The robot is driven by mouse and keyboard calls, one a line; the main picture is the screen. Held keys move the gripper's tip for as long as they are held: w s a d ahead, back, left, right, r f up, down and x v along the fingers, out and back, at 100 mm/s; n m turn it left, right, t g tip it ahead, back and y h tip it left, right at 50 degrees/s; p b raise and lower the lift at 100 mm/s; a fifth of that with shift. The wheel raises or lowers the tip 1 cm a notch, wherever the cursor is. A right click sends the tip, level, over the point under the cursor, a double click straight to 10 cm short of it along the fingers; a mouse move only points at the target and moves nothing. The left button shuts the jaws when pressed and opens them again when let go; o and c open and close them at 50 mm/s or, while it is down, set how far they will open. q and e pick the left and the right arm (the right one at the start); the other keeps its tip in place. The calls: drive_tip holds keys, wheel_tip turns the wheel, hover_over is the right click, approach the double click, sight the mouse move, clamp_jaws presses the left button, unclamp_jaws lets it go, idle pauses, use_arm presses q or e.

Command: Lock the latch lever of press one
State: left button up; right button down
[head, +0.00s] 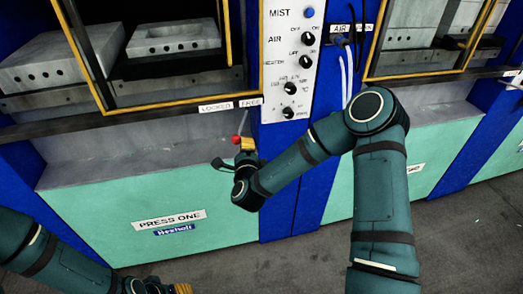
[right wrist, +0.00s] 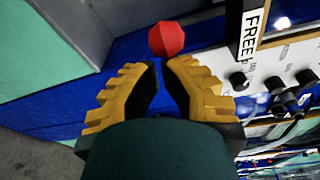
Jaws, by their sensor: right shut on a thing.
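The latch lever of press one ends in a red knob (head: 236,140), with its thin rod rising toward the FREE label (head: 250,103), just right of the LOCKED label (head: 215,107). My right gripper (head: 245,145) is at the knob, shut on the lever. In the right wrist view the red knob (right wrist: 166,38) shows at the yellow fingertips (right wrist: 162,68); the contact is partly hidden. Press one (head: 120,220) has a green front panel with its name label. My left gripper (head: 180,289) is cut off at the bottom edge, and its opening cannot be judged.
A white control panel (head: 293,60) with several black knobs stands right of the lever. A yellow-framed press opening (head: 170,105) is above left. A second press (head: 410,75) is at right. Grey floor (head: 440,225) is open in front.

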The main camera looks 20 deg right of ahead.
use_arm(q)
drive_tip(key=shift+w+f+b, duration=0.1)
drive_tip(key=shift+f+b, duration=0.4)
drive_tip(key=shift+f, duration=0.15)
use_arm(e)
drive_tip(key=shift+w+a, duration=0.3)
drive_tip(key=shift+a, duration=0.3)
drive_tip(key=shift+w+a, duration=0.25)
drive_tip(key=shift+a, duration=0.3)
drive_tip(key=shift+a+r, duration=0.15)
use_arm(q)
drive_tip(key=shift+f, duration=0.15)
